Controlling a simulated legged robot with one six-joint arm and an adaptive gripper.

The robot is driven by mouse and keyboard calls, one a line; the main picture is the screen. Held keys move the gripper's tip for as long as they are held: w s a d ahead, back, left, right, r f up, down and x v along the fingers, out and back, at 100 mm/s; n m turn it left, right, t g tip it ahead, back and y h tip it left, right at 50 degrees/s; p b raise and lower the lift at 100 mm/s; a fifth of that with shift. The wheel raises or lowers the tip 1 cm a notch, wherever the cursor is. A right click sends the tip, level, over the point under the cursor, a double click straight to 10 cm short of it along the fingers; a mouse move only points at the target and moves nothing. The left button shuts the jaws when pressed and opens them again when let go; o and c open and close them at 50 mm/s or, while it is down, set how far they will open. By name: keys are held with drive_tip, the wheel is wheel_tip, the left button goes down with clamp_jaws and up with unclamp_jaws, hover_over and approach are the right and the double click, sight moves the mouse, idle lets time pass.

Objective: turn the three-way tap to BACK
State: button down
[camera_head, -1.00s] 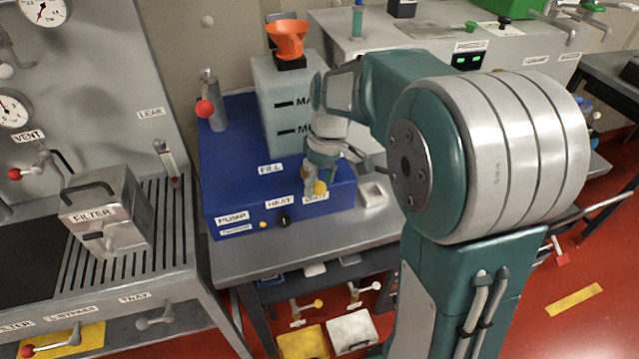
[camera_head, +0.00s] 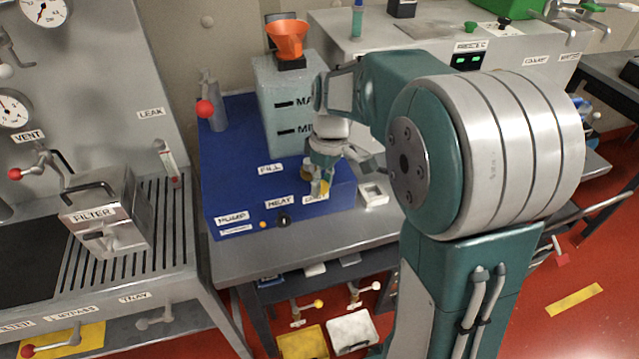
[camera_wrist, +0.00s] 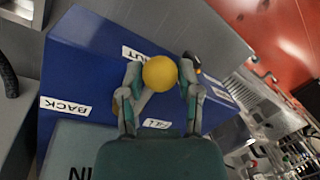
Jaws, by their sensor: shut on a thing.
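The three-way tap's yellow ball knob (camera_wrist: 160,73) sits between the two fingertips of my gripper (camera_wrist: 159,80) in the wrist view, which are shut on it. In the head view my gripper (camera_head: 322,172) reaches down over the front right of the blue box (camera_head: 235,170), with the yellow knob (camera_head: 321,187) at its tips. Around the tap, the wrist view shows a BACK label (camera_wrist: 66,106), a FILL label (camera_wrist: 157,124) and a partly covered label ending in UT (camera_wrist: 134,54). The tap's body is mostly hidden by my gripper.
A pale tank (camera_head: 285,105) with an orange funnel (camera_head: 287,38) stands on the box behind my gripper. A red-knobbed lever (camera_head: 205,108) is at the box's back left. A small white tray (camera_head: 373,195) lies right of the box. A FILTER canister (camera_head: 105,215) stands farther left.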

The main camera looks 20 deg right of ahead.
sight(341, 182)
drive_tip(key=shift+w+d+f+n+g+h, duration=0.2)
drive_tip(key=shift+w+d+n, duration=0.25)
drive_tip(key=shift+d+n, duration=0.75)
drive_tip(key=shift+w+d+r+n+g+h, duration=0.15)
drive_tip(key=shift+w+d+n+h, duration=0.3)
drive_tip(key=shift+n, duration=1.4)
drive_tip(key=shift+w+d+f+n+g+h, duration=0.15)
drive_tip(key=shift+w+d+n, duration=0.35)
drive_tip(key=shift+d+n, duration=0.75)
drive_tip(key=shift+a+r+n, duration=0.15)
drive_tip(key=shift+a+n, duration=0.15)
drive_tip(key=shift+n, duration=0.1)
drive_tip(key=shift+c, duration=1.5)
unclamp_jaws()
drive_tip(key=shift+w, duration=0.1)
drive_tip(key=v, duration=1.2)
